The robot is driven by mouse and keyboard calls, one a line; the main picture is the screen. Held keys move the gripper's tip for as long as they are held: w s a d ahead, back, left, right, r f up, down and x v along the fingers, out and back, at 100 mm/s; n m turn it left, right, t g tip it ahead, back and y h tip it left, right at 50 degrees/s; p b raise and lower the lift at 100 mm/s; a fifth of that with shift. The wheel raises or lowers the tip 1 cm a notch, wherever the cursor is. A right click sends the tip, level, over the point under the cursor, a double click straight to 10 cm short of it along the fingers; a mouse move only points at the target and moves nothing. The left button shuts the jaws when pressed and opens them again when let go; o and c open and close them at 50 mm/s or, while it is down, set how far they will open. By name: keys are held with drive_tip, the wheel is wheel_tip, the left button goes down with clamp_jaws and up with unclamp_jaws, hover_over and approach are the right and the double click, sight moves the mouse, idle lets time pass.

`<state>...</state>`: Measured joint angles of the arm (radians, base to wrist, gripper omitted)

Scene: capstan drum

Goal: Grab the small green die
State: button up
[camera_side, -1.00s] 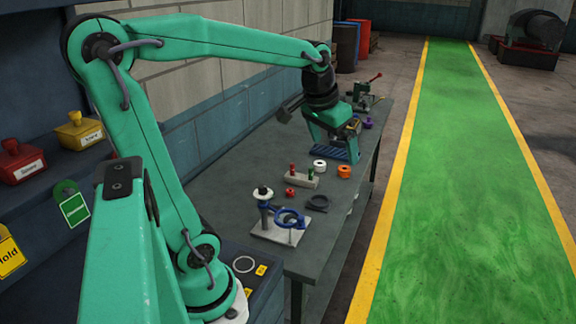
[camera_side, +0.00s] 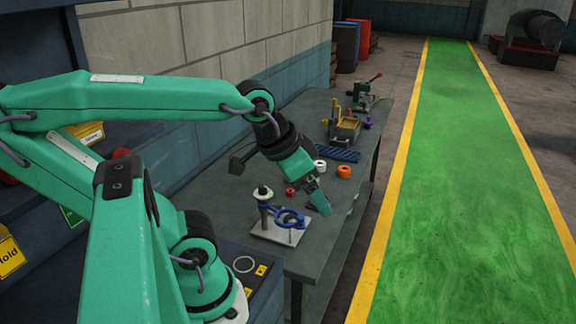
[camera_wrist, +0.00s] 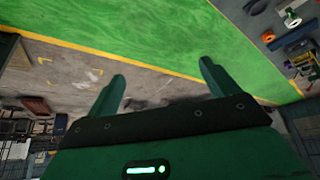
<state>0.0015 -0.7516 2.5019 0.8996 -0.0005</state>
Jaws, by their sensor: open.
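I cannot make out a small green die in either view now. My gripper (camera_side: 321,202) is low over the bench in the side view, tilted down to the right, and covers part of the bench top. In the wrist view my gripper (camera_wrist: 162,67) shows two green fingers spread apart with nothing between them. Behind them are the green floor lane and bare floor, with a bench corner at the upper right.
A fixture with a blue ring (camera_side: 290,217) stands left of my gripper. A red piece (camera_side: 290,191), a white ring (camera_side: 319,165), an orange ring (camera_side: 344,171) and a blue ribbed mat (camera_side: 339,155) lie nearby. A yellow machine (camera_side: 345,130) stands farther back.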

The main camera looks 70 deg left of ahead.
drive_tip(key=c, duration=0.6)
drive_tip(key=shift+o, duration=0.2)
